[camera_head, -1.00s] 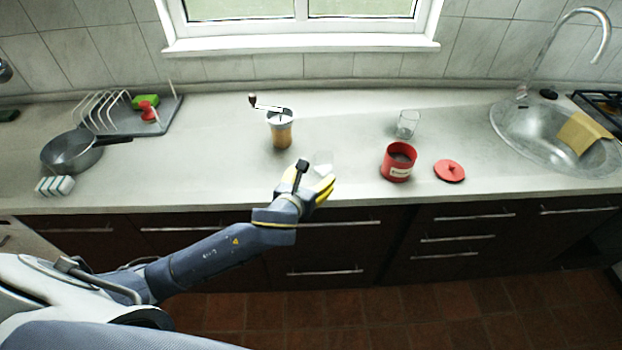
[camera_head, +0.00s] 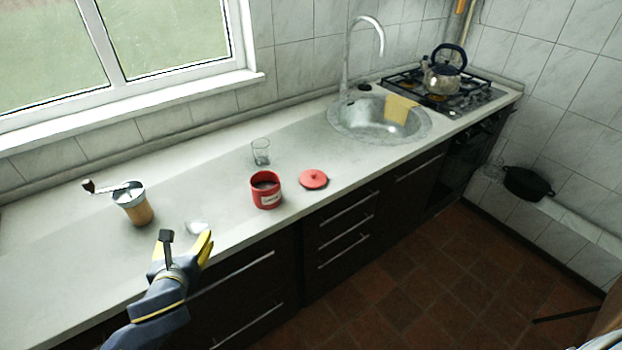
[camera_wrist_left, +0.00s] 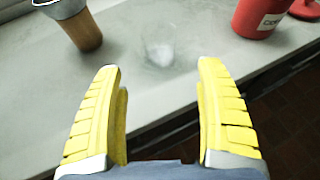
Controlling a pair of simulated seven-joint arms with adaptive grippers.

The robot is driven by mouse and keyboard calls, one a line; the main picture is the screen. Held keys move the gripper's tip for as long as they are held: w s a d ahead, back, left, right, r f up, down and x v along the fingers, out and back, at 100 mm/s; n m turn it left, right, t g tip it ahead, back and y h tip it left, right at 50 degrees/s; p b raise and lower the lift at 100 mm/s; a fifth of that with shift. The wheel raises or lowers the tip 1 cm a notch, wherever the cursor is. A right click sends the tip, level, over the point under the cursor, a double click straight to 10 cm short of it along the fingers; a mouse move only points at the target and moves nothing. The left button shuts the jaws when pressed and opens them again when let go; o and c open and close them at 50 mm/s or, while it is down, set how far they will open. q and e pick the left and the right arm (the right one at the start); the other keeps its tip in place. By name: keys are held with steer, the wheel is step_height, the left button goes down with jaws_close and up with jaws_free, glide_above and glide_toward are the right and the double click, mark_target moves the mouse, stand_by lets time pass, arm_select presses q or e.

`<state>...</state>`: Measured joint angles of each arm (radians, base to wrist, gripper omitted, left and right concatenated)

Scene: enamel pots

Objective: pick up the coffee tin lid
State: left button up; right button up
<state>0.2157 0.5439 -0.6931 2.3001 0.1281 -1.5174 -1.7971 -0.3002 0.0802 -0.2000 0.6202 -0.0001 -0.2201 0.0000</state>
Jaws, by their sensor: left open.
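The red coffee tin lid (camera_head: 313,179) lies flat on the counter with its knob up, just right of the open red coffee tin (camera_head: 266,191). In the left wrist view the tin (camera_wrist_left: 264,16) is at the upper right, and part of the lid (camera_wrist_left: 306,9) shows at the corner beyond it. My left gripper (camera_head: 190,243) is at the counter's front edge, left of the tin and well apart from the lid. Its yellow fingers (camera_wrist_left: 160,85) are spread with nothing between them. My right gripper is not in view.
A small clear glass (camera_head: 197,227) stands just ahead of my left gripper. A coffee grinder (camera_head: 134,204) is to the left, and another glass (camera_head: 261,152) stands behind the tin. The sink (camera_head: 360,122) and stove (camera_head: 460,97) are farther right. The counter around the lid is clear.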

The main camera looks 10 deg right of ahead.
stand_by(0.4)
arm_select(q)
steer(key=o, duration=0.6)
